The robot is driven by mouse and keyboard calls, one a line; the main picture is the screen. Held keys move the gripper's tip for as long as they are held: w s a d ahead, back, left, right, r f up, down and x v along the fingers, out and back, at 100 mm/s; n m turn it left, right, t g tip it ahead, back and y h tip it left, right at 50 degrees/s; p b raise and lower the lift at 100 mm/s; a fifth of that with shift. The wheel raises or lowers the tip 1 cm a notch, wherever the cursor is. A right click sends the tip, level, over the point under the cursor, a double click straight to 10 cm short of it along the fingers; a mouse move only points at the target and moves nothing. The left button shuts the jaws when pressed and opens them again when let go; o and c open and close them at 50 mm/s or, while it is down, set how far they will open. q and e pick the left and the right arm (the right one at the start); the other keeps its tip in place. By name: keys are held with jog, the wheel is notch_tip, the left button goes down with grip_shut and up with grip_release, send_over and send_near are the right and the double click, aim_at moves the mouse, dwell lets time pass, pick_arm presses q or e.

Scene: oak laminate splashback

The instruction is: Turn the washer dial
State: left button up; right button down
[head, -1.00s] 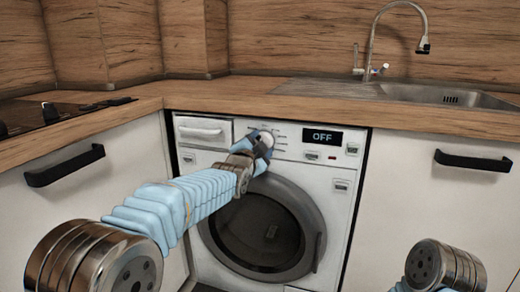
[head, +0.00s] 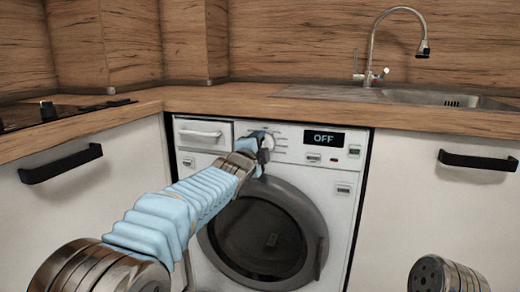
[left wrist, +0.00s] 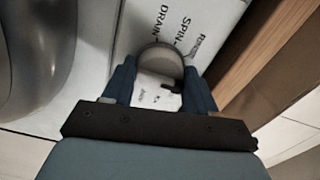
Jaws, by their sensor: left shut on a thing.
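The washer (head: 340,192) is white and stands under the worktop, with its round door closed. Its display (head: 323,138) reads OFF. The dial (head: 268,141) is at the upper middle of the panel, partly hidden behind my left gripper (head: 262,143). In the left wrist view the dial (left wrist: 162,58) is round with a grey rim, and the two blue fingers of my left gripper (left wrist: 160,88) are shut on its sides. Labels SPIN and DRAIN show beside it. My right gripper is out of view; only part of that arm shows at the lower right.
The wooden worktop (head: 230,100) runs above the washer, with a sink (head: 440,98) and tap at the right and a black hob (head: 55,113) at the left. White cupboards with black handles flank the washer. The detergent drawer (head: 203,133) is closed.

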pick_arm(q)
jog(key=shift+f, duration=0.15)
jog(key=o, duration=1.1)
jog(key=shift+c, duration=0.2)
jog(key=b+v, duration=0.2)
jog(key=v, duration=1.2)
